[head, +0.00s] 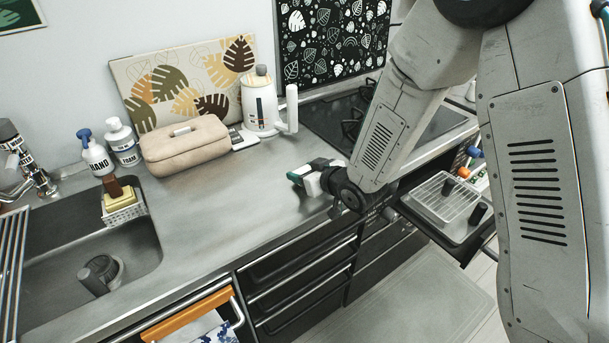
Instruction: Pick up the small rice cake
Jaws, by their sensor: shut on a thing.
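My gripper (318,182) is at the end of my arm, over the front part of the steel counter, right of the picture's middle. Its dark jaws are shut on a small white piece (313,186), which looks like the small rice cake. The dark wrist and jaws hide part of it. A teal and white bit shows beside it at the jaw end. I cannot tell whether the piece touches the counter or is held above it.
A beige case (186,146), a white kettle (262,105) and soap bottles (95,153) stand at the back. The sink (140,250) is at left, the dark hob (340,118) behind my arm. A grill tray (440,205) juts out at right. The middle counter is clear.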

